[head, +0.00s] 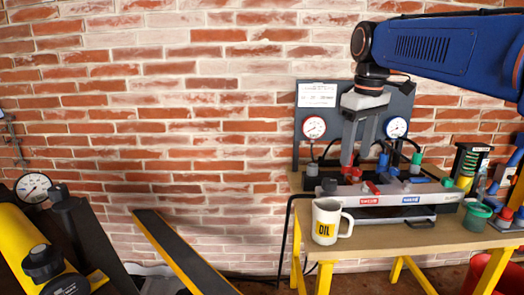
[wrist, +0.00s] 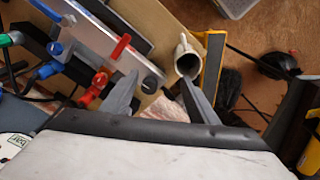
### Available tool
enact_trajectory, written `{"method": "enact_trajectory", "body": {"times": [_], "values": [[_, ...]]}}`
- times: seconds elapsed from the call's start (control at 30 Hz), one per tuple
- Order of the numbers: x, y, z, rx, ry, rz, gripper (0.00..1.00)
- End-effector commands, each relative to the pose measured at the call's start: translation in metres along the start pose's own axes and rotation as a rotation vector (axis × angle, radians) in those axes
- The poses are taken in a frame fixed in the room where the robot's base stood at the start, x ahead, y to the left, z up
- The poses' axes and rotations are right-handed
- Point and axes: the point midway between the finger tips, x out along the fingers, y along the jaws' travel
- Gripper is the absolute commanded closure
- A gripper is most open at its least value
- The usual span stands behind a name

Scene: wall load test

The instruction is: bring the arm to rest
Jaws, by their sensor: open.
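My gripper (head: 357,150) hangs from the blue arm in front of the grey gauge panel, its fingers pointing down above the valve bench. In the wrist view my gripper (wrist: 155,95) shows two grey fingers spread apart with nothing held between them. The red valve handles (head: 372,188) on the metal manifold (head: 390,193) lie just below the fingertips in the head view. A white mug (head: 326,222) marked as oil stands at the bench's front left. It also shows in the wrist view (wrist: 187,58), close to the right finger.
The wooden bench (head: 400,238) on yellow legs carries a green cup (head: 476,217) and bottles at right. Two round gauges, a red-ringed one (head: 314,127) and a blue-ringed one (head: 396,127), sit on the panel. Yellow machinery (head: 30,250) stands at lower left. The brick wall is behind.

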Motion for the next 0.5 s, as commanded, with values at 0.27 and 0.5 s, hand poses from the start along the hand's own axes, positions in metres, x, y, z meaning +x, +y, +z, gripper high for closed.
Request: {"method": "enact_trajectory", "body": {"times": [0.27,0.5], "values": [[0.047,-0.029,0.078,0.163,0.076,0.038,0.46],[0.101,-0.057,0.141,0.303,0.146,0.064,0.46]]}}
